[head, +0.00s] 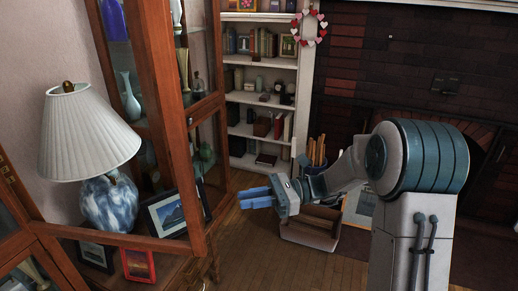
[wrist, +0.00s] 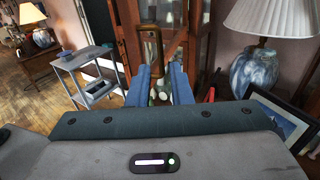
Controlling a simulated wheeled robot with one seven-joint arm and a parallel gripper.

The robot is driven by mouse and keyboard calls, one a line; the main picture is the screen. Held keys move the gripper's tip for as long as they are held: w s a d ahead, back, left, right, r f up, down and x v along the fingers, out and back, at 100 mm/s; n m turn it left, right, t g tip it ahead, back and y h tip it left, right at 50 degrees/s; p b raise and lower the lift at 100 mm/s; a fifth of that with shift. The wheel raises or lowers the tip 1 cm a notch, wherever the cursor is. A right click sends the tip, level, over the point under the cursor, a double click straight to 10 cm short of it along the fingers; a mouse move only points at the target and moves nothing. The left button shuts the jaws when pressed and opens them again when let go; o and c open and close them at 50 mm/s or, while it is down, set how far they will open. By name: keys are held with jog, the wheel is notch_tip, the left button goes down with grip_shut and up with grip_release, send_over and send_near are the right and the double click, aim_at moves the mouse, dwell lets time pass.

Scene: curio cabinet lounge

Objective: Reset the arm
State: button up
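My gripper (head: 257,197) is at the left end of my bent arm in the head view, in front of the white bookshelf and to the right of the wooden cabinet. Its blue fingers point left. In the wrist view my gripper (wrist: 162,72) has its two fingers apart, with a gap between them and nothing seen held. A brass loop-shaped handle (wrist: 161,45) shows just past the fingertips; I cannot tell how far off it is.
The glass-fronted wooden cabinet (head: 160,75) stands at left. A lamp (head: 90,135) and picture frames are beside it. An open box (head: 310,232) sits on the floor below my arm. A grey side table (wrist: 85,75) stands left in the wrist view. Wooden floor is clear at front.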

jog(key=s+d+f+n+h, duration=0.1)
jog(key=s+d+n+h, duration=0.1)
jog(key=s+n+h, duration=0.3)
jog(key=s+d+f+n+h, duration=0.1)
jog(key=s+d+f+h, duration=0.1)
jog(key=s+d+h, duration=0.3)
jog(key=s+d+n+t+h, duration=0.7)
jog(key=d+n, duration=0.1)
jog(key=d, duration=0.4)
jog(key=shift+d+f+n, duration=0.15)
jog(key=shift+n, duration=0.25)
jog(key=shift+s+d, duration=0.1)
